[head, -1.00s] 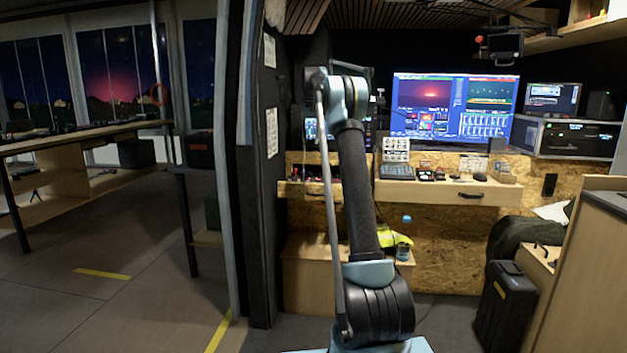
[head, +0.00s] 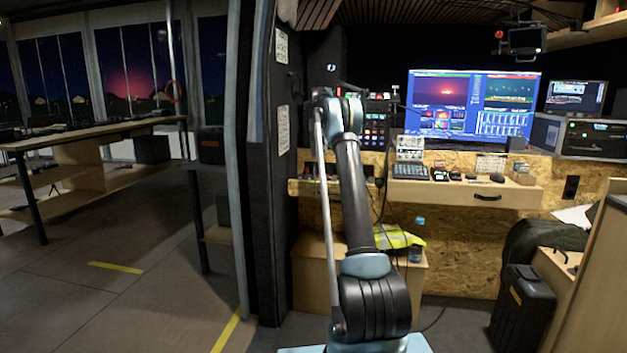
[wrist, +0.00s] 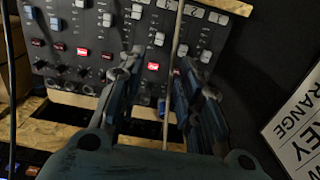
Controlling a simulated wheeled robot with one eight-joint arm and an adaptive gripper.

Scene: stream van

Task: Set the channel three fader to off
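A dark control panel (wrist: 75,45) fills the upper part of the wrist view, tilted in the picture. It has rows of white fader caps, one of them a white cap (wrist: 137,12), and red lit buttons (wrist: 83,51). In the head view my arm hides the gripper.
A wooden desk (head: 520,194) with small devices stands below a large monitor (head: 470,105). A black button unit (head: 376,130) is just right of my arm. A white sign (wrist: 300,125) lies right of the panel in the wrist view. A black case (head: 522,305) stands at lower right.

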